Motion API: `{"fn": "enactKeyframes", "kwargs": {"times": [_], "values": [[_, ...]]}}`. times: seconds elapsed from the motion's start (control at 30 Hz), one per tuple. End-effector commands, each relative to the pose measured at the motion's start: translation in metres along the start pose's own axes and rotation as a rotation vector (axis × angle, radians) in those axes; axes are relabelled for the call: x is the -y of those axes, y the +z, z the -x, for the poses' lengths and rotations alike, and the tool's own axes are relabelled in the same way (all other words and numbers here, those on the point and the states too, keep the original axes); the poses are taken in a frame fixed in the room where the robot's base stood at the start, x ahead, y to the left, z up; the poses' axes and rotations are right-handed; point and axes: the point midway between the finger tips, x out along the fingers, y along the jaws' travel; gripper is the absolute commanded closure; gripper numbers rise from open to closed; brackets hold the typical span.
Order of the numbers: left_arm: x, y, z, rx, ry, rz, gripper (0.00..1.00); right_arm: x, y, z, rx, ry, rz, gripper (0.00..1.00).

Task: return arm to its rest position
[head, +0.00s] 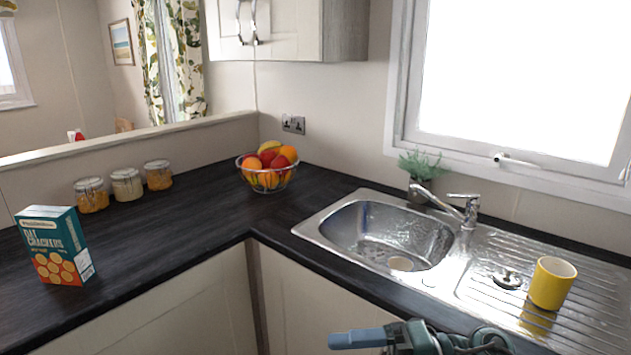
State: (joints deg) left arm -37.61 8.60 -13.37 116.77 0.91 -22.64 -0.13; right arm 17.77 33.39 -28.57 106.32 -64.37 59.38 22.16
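My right gripper (357,339) shows at the bottom edge, right of the middle, in front of the sink counter. Its blue-grey finger part points left and its dark green body lies to the right, partly cut off by the picture's edge. I see nothing held in it, but I cannot tell whether its fingers are apart or together. My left gripper is not in view.
A yellow mug (551,284) stands on the drainer right of the steel sink (340,205). A cracker box (56,246), several jars (127,185) and a fruit bowl (267,168) stand on the dark worktop (185,222).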

Motion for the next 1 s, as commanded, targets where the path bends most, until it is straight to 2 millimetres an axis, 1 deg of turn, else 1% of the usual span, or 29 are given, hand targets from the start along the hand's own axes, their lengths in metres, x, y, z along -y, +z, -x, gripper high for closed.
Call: {"fn": "enactKeyframes", "kwargs": {"times": [0.03, 0.07, 0.1, 0.17, 0.2, 0.27, 0.3, 0.37, 0.4, 0.47, 0.5, 0.6, 0.7, 0.77, 0.83, 1.0], "values": [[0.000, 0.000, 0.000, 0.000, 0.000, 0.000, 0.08, -0.005, -0.002, -0.007, 0.080, 0.169, -0.097, 0.16], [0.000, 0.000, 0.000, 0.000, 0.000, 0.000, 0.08, -0.008, 0.001, -0.007, 0.139, 0.264, -0.158, 0.16], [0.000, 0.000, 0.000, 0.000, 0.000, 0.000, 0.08, -0.009, 0.007, -0.004, 0.229, 0.382, -0.247, 0.16], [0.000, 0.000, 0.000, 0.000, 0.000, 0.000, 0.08, -0.002, 0.018, 0.008, 0.378, 0.533, -0.396, 0.16], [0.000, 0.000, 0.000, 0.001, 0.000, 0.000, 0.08, 0.011, 0.024, 0.018, 0.485, 0.615, -0.509, 0.16], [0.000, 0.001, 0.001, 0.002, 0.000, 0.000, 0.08, 0.041, 0.029, 0.036, 0.653, 0.712, -0.691, 0.16], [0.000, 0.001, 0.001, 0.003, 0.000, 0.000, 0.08, 0.067, 0.029, 0.048, 0.768, 0.757, -0.822, 0.16], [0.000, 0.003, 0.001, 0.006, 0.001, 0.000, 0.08, 0.109, 0.020, 0.063, 0.926, 0.793, -1.018, 0.16], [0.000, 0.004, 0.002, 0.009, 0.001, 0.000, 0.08, 0.136, 0.010, 0.069, 1.014, 0.799, -1.133, 0.16], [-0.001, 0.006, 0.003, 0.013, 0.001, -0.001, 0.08, 0.170, -0.008, 0.076, 1.120, 0.793, -1.287, 0.16], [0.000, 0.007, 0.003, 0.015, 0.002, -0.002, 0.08, 0.190, -0.020, 0.078, 1.177, 0.782, -1.378, 0.16], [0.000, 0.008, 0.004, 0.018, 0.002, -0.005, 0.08, 0.226, -0.050, 0.080, 1.277, 0.746, -1.557, 0.16], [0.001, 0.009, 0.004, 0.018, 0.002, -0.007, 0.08, 0.246, -0.071, 0.079, 1.330, 0.715, -1.667, 0.16], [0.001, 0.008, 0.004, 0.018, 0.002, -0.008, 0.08, 0.252, -0.077, 0.079, 1.345, 0.703, -1.700, 0.16], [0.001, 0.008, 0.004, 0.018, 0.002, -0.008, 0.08, 0.255, -0.081, 0.079, 1.352, 0.698, -1.718, 0.16], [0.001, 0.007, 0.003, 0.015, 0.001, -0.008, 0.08, 0.255, -0.081, 0.079, 1.353, 0.696, -1.719, 0.16]]}}
